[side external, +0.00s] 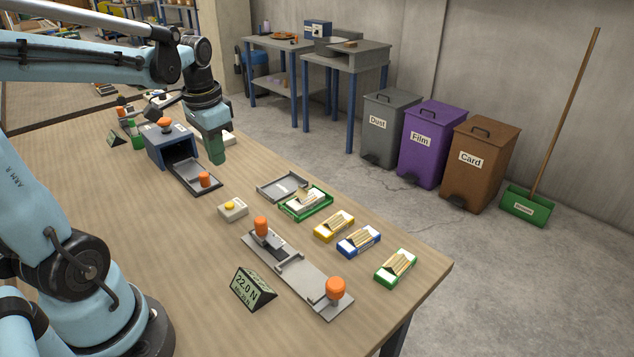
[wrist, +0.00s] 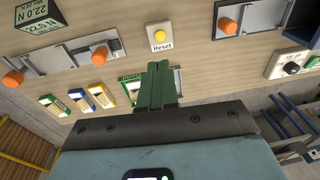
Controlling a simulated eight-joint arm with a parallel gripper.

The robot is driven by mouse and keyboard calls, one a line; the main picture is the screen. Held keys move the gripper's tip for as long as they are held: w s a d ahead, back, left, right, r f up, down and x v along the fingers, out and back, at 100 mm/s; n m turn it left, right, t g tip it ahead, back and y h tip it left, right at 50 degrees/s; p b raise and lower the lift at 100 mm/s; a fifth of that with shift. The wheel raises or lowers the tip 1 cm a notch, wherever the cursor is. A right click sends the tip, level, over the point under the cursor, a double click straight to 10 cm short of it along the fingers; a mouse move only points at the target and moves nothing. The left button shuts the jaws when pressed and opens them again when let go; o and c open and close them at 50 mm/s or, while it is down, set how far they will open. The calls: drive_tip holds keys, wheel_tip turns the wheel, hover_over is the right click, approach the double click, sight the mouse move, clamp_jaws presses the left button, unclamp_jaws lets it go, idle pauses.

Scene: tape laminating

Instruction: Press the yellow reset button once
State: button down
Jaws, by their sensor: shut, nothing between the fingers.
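The yellow reset button (side external: 230,206) sits on a small pale box (side external: 233,213) on the table, left of the middle of the side external view. In the wrist view the yellow button (wrist: 160,35) is above my fingertips, on a white box labelled "Reset" (wrist: 161,46). My gripper (side external: 217,158) has green fingers, shut and empty, held above the table behind the button, near the blue-grey housing. In the wrist view my gripper (wrist: 158,68) points toward the button, with a gap between them. Nothing hides the button.
A blue-grey housing (side external: 168,150) with a tray and orange knob stands beside my gripper. A grey slide fixture with orange knobs (side external: 290,268), a "22.0 N" display (side external: 252,288), a green tray (side external: 307,204) and several small boxes (side external: 357,241) lie nearer. Table around the button is bare.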

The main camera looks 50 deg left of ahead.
sight(229, 204)
drive_tip(key=f, duration=0.7)
drive_tip(key=w+a+f, duration=0.1)
drive_tip(key=f, duration=0.3)
drive_tip(key=shift+f, duration=0.35)
drive_tip(key=shift+f, duration=0.95)
drive_tip(key=shift+w, duration=0.1)
drive_tip(key=shift+r, duration=0.2)
wheel_tip(229, 204, up, 8)
drive_tip(key=shift+s+d+r, duration=0.2)
drive_tip(key=shift+s+d, duration=0.1)
drive_tip(key=shift+s, duration=0.1)
drive_tip(key=d+r+t, duration=0.2)
drive_tip(key=d+t, duration=0.1)
drive_tip(key=d, duration=0.5)
drive_tip(key=d+r+t+h, duration=0.1)
drive_tip(key=d+t, duration=0.2)
drive_tip(key=d, duration=0.5)
drive_tip(key=shift+d+r, duration=0.35)
drive_tip(key=shift+r, duration=0.05)
